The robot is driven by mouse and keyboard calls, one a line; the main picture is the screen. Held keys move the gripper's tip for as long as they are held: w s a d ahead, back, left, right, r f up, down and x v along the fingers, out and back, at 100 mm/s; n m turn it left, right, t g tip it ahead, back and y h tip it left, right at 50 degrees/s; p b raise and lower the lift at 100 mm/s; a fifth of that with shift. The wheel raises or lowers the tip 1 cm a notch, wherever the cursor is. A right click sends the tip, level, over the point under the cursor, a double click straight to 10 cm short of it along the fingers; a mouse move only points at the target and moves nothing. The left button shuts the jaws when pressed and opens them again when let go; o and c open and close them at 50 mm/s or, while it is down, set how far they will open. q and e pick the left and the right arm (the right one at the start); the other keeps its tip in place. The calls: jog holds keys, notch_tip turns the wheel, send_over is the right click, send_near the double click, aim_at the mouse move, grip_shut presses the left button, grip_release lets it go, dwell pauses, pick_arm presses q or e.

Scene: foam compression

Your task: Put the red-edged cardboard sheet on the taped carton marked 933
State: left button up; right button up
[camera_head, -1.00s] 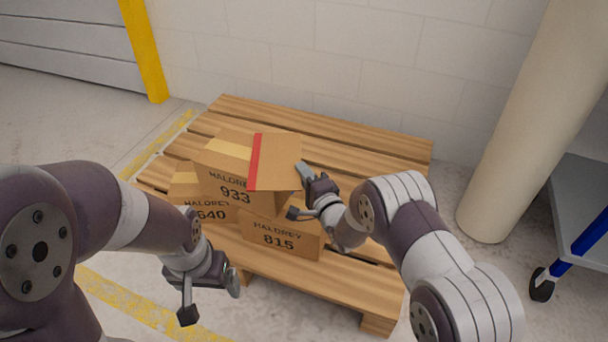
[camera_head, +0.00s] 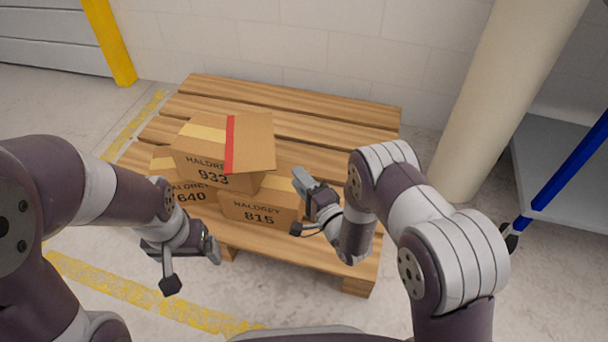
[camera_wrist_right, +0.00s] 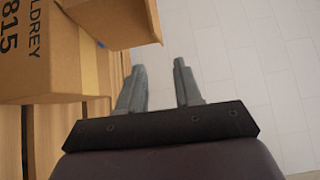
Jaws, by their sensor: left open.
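The red-edged cardboard sheet (camera_head: 252,143) lies on the taped carton marked 933 (camera_head: 195,160). It covers the right part of the carton's top and juts past its right side, with its red edge (camera_head: 230,145) across the top. My right gripper (camera_head: 299,204) is open and empty, to the right of the sheet and apart from it. In the right wrist view its two fingers (camera_wrist_right: 160,82) stand apart with only floor or wall behind them. My left gripper (camera_head: 190,268) is open and empty, in front of the pallet on the left.
Carton 933 rests on carton 640 (camera_head: 190,194) and carton 815 (camera_head: 258,211), which also shows in the right wrist view (camera_wrist_right: 30,50). They stand on a wooden pallet (camera_head: 335,113). A pillar (camera_head: 500,100) and a blue-framed cart (camera_head: 565,165) stand right. The pallet's back right is clear.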

jog(key=s+d+r+n+g+h, duration=0.35)
jog(key=d+n+g+h, duration=0.35)
jog(key=d, duration=0.3)
jog(key=s+d+r+n+g+h, duration=0.1)
jog(key=s+d+r+n+g, duration=0.2)
jog(key=s, duration=0.6)
jog(key=s+d+r+n+g, duration=0.2)
jog(key=s+n+g, duration=0.15)
jog(key=s, duration=0.65)
jog(key=w+p+v, duration=0.3)
jog(key=p+v, duration=1.3)
jog(key=w+a+r+p+v, duration=0.1)
jog(key=w+p+v, duration=0.2)
jog(key=p+v, duration=1.3)
jog(key=w+r+p+v, duration=0.1)
jog(key=w+p+v, duration=0.2)
jog(key=p+v, duration=1.3)
jog(key=shift+w+a+r+m+g+p, duration=0.3)
jog(key=shift+w+a+g+p, duration=0.2)
jog(key=shift+p, duration=0.2)
jog(key=shift+f, duration=0.1)
